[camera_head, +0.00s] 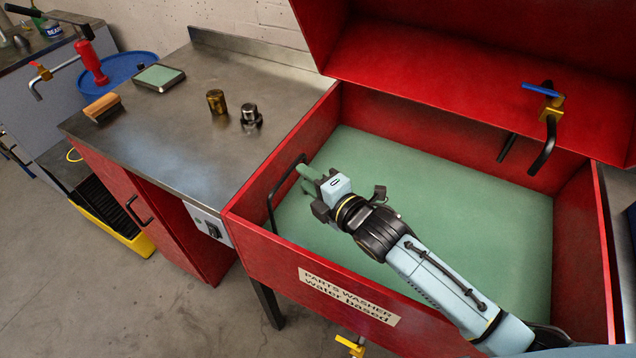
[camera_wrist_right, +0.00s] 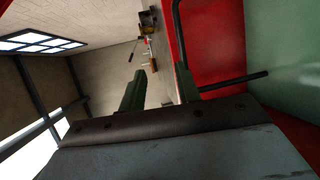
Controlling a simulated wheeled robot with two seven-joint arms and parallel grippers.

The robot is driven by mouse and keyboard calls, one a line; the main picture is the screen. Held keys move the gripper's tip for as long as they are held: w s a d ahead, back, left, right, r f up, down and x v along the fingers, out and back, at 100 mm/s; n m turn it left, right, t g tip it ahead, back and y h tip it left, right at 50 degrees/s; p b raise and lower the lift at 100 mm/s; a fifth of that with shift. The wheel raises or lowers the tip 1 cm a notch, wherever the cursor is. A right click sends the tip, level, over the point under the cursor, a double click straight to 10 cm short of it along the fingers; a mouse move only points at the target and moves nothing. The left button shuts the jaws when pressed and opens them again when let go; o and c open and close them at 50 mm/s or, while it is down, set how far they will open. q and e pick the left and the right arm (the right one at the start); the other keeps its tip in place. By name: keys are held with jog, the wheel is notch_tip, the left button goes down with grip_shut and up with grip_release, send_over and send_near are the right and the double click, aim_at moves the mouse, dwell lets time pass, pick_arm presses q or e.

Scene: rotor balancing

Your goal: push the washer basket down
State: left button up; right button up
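The red parts washer (camera_head: 261,185) stands with its lid up and opaque green liquid (camera_head: 450,215) inside. A black bent-rod handle (camera_head: 271,207) rises at its left inner wall; I take it to be the basket's handle. The basket's body is not visible, so I cannot tell its height. My right gripper (camera_head: 306,180) is over the tank beside the handle, pointing left. In the right wrist view its dark green fingers (camera_wrist_right: 160,76) are apart with nothing between them. The handle (camera_wrist_right: 235,82) passes close to one finger there; contact cannot be told. My left gripper is not in view.
The red lid (camera_head: 480,80) hangs over the tank's back. A black spout with a blue-handled valve (camera_head: 548,110) is at the back right. A steel worktop (camera_head: 190,130) with a brush, scale and metal parts adjoins on the left. The liquid's middle is otherwise clear.

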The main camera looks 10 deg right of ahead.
jog(key=v, duration=0.2)
jog(key=shift+s+d, duration=0.25)
jog(key=shift+s, duration=0.05)
jog(key=shift+r, duration=0.1)
